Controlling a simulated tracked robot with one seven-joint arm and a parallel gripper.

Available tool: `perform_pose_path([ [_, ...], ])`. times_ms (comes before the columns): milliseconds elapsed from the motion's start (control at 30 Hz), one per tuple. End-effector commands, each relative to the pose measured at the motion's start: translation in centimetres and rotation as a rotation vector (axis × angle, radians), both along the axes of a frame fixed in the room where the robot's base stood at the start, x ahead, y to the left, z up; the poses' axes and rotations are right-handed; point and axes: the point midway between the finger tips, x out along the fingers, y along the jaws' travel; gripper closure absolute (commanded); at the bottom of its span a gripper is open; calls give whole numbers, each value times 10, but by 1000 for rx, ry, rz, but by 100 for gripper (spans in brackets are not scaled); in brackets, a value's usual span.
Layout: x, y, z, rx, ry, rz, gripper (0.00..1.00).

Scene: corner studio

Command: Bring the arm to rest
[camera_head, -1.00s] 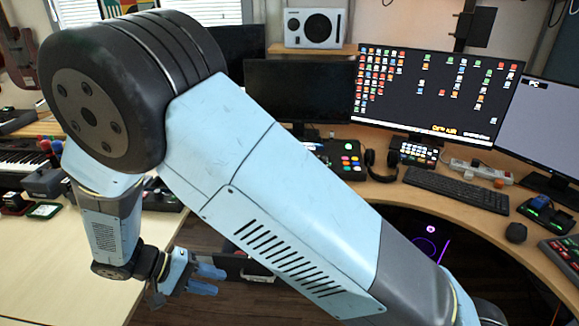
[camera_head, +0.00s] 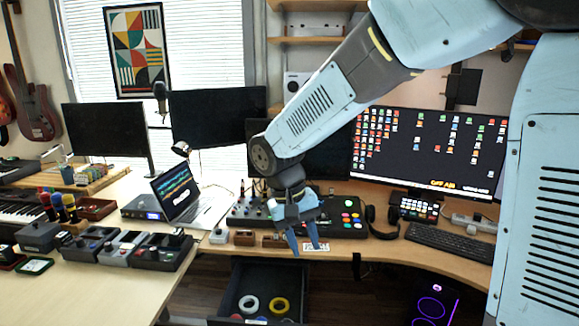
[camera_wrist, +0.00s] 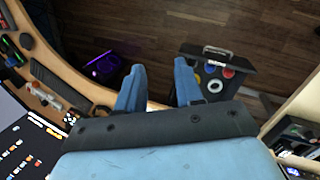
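My gripper (camera_head: 305,246) hangs from my raised arm in front of the curved desk (camera_head: 400,246), with its two blue fingers pointing down. In the wrist view my gripper (camera_wrist: 160,85) has its fingers wide apart with nothing between them. An open drawer (camera_head: 229,300) is below and to the left of my gripper in the head view. It holds tape rolls, one white and one yellow, and some smaller items. The wrist view also shows the drawer (camera_wrist: 239,64) beyond the right finger.
The curved desk carries a mixer, a keyboard (camera_head: 447,243), headphones and a large monitor (camera_head: 427,152). A laptop (camera_head: 178,190), pedals (camera_head: 160,252) and microphones stand at the left. A lit computer case (camera_head: 437,303) is under the desk. Floor shows around the drawer.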

Motion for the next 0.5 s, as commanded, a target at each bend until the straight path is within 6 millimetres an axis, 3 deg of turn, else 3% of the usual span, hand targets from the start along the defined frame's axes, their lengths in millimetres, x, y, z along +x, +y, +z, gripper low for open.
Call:
perform_pose_path([
  [100, -3, -32, 21, 69, -40, -32, 64],
  [500, -33, -120, 74, 239, -222, -103, 64],
])
